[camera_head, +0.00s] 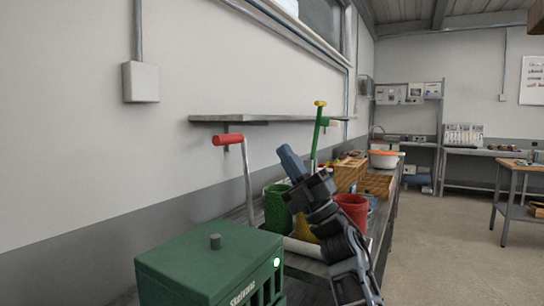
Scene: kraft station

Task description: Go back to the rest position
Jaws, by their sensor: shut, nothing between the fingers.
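My arm rises from the bottom right, and my dark gripper (303,182) is at its upper end, pointing up and left over the bench. The gripper is shut and holds nothing. A blue-grey piece (291,161) shows at its tip; I cannot tell whether it is part of the gripper or a thing behind it. My gripper and arm partly hide a green bin (277,209), a yellow bin and a red bin (352,208) on the bench.
A green machine box (200,262) stands in front at the left. A red-handled lever (230,140) and a green lever with a yellow top (318,126) stand up nearby. A wall shelf (265,118) is behind. Wooden crates (376,184) stand farther along the bench. Floor at right is open.

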